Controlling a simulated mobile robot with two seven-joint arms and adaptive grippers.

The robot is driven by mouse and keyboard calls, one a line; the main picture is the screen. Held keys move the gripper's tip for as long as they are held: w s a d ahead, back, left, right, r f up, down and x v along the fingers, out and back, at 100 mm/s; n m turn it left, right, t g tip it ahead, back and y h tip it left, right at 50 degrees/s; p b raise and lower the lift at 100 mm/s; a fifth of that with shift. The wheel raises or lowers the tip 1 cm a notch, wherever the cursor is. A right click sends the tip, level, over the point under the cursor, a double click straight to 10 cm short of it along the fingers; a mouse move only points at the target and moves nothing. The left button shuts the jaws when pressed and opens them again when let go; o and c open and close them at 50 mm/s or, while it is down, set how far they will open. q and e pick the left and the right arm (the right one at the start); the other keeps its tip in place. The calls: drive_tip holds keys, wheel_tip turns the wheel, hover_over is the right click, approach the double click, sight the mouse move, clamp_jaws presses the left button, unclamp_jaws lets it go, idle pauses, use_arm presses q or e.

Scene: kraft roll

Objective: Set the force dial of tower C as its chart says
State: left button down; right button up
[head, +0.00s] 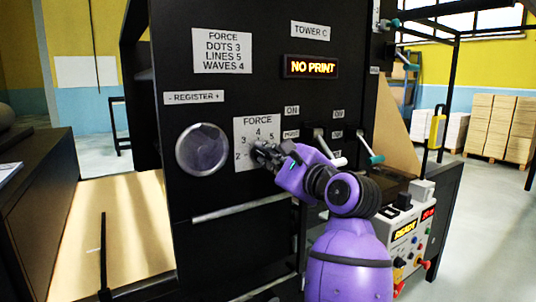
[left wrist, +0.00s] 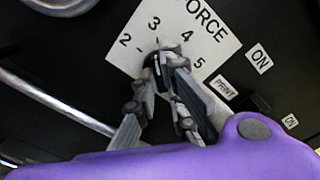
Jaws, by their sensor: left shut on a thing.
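The force chart (head: 222,51) on tower C reads DOTS 3, LINES 5, WAVES 4. Below it is the white FORCE scale plate (head: 243,128), numbered 2 to 5. My left gripper (head: 263,156) is at the middle of this plate, its fingers shut on the dark force dial knob. In the left wrist view, the fingertips (left wrist: 166,60) close around the knob (left wrist: 155,67), below the 3 and 4 of the plate (left wrist: 139,42). The fingers hide much of the knob, so I cannot tell its exact setting. My right gripper is not in view.
The TOWER C label (head: 310,31) is above a lit NO PRINT display (head: 311,67). A round grey register knob (head: 202,150) is left of the plate. Levers (head: 322,143) stand to the right. A control box (head: 410,235) reading READY is at lower right.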

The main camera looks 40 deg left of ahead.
use_arm(q)
drive_tip(key=shift+m, duration=0.5)
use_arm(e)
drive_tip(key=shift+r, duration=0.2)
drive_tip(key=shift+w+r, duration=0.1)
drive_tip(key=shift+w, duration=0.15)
use_arm(q)
drive_tip(key=c, duration=1.8)
unclamp_jaws()
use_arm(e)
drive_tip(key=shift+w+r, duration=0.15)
